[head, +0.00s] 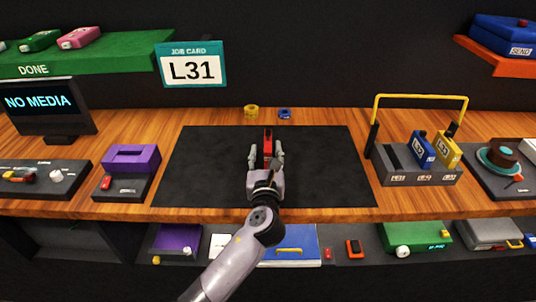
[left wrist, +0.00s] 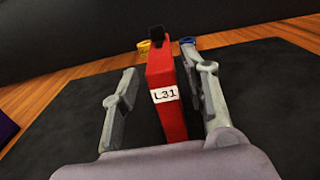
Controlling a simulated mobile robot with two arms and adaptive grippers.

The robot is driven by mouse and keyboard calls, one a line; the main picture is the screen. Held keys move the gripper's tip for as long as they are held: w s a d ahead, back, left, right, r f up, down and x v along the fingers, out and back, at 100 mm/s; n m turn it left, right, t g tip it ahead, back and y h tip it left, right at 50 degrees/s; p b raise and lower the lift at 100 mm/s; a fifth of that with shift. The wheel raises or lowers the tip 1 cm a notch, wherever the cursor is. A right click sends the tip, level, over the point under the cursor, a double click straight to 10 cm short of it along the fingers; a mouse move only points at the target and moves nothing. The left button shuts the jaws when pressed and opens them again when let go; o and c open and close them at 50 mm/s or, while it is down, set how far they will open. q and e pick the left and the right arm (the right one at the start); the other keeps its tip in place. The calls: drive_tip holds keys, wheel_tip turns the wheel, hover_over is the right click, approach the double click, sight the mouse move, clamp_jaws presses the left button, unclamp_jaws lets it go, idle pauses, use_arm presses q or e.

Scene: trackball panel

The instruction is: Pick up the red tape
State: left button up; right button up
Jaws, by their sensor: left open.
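The red tape (head: 267,137) is on the dark mat (head: 205,165), near the middle of the wooden bench. In the left wrist view the red tape (left wrist: 166,97) shows a white label reading L31 and a black part at its far end. My left gripper (head: 266,156) is open, with one finger on each side of the tape. In the left wrist view the open fingers (left wrist: 164,80) flank it; a gap shows on the left, while the right finger is very close and contact is unclear. My right gripper is not in view.
A yellow roll (head: 251,111) and a blue roll (head: 285,113) lie behind the mat. A rack (head: 412,173) with a yellow hoop and blue and yellow tapes stands right. A purple device (head: 130,159) and a monitor (head: 42,106) stand left. A job card (head: 191,68) reads L31.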

use_arm(q)
drive_tip(key=shift+w+d, duration=0.15)
drive_tip(key=shift+w, duration=1.2)
drive_tip(key=shift+w+d, duration=0.1)
drive_tip(key=shift+w, duration=1.2)
drive_tip(key=shift+c, duration=0.5)
clamp_jaws()
